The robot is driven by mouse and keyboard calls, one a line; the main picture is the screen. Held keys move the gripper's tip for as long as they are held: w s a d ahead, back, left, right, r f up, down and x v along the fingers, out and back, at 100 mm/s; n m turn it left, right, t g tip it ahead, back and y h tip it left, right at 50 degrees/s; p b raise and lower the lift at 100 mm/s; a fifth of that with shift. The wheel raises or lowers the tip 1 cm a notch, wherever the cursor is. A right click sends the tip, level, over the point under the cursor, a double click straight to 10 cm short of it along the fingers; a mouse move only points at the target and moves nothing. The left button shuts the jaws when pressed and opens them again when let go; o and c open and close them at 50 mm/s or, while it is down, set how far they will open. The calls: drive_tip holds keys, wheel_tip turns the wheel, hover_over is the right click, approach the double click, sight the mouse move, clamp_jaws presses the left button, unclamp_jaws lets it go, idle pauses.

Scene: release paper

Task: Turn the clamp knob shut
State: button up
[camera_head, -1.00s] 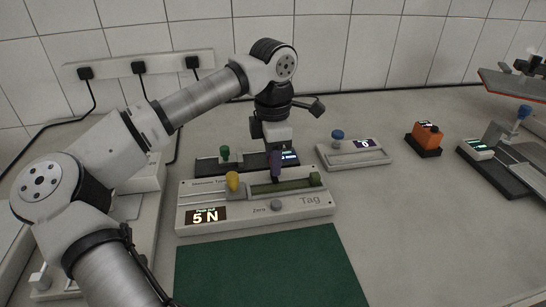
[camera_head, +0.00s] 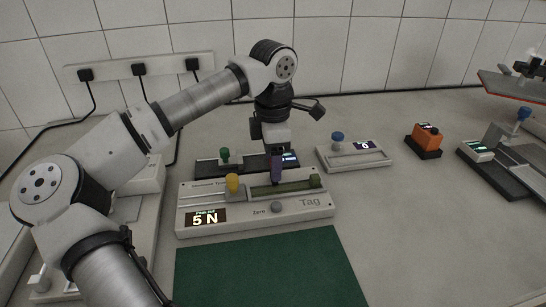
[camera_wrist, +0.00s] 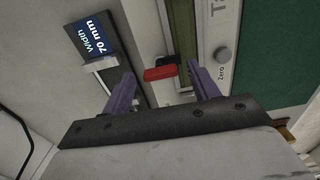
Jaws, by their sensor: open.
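The light grey tester (camera_head: 245,219) has a "5 N" display, a Zero button (camera_head: 277,207) and the label "Tag"; its slot is dark green. My gripper (camera_head: 276,180), with purple fingers, points down over the tester's back edge. In the wrist view my gripper (camera_wrist: 160,72) is open, and a small red block (camera_wrist: 160,73) shows between its fingertips. I cannot tell whether the fingers touch it, or which part is the clamp knob.
Behind the tester is a dark device with a green knob (camera_head: 225,156); a "Width 70 mm" display (camera_wrist: 91,40) shows in the wrist view. A green mat (camera_head: 270,270) lies in front.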

wheel_tip(320, 180, up, 14)
idle(0.6)
drive_tip(key=shift+f, duration=0.15)
